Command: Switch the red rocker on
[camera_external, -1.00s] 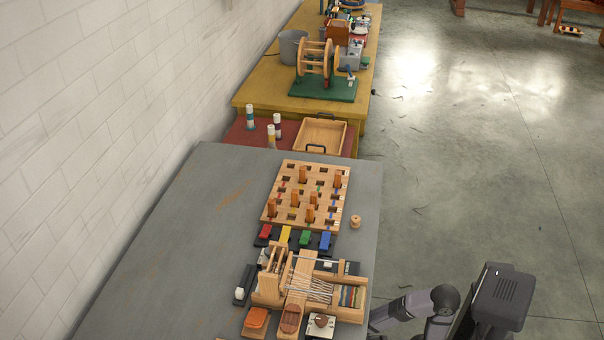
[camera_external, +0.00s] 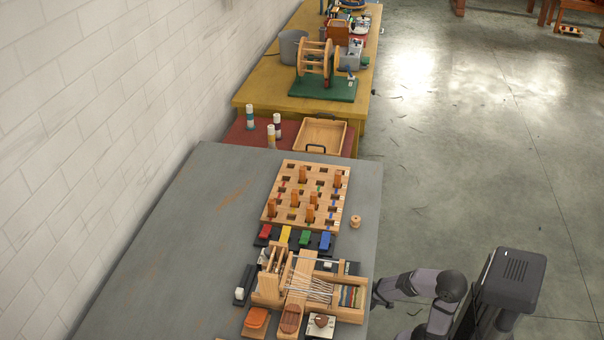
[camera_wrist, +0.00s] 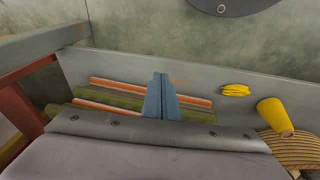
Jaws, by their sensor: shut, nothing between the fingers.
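The red rocker (camera_external: 265,231) is the leftmost of a row of coloured rockers on a dark strip, in the middle of the grey table in the external view. Whether it is on or off is too small to tell. My gripper (camera_wrist: 162,80) shows in the wrist view as two blue fingers pressed together with nothing between them. In the external view my arm is at the table's right edge, well to the right of the red rocker, and the fingertips cannot be made out. The red rocker is not in the wrist view.
Yellow (camera_external: 285,234), green (camera_external: 305,237) and blue (camera_external: 325,240) rockers stand beside the red one. A pegboard (camera_external: 306,195) lies behind them and a wooden loom (camera_external: 310,288) in front. The table's left part is bare. A yellow cone (camera_wrist: 274,115) shows in the wrist view.

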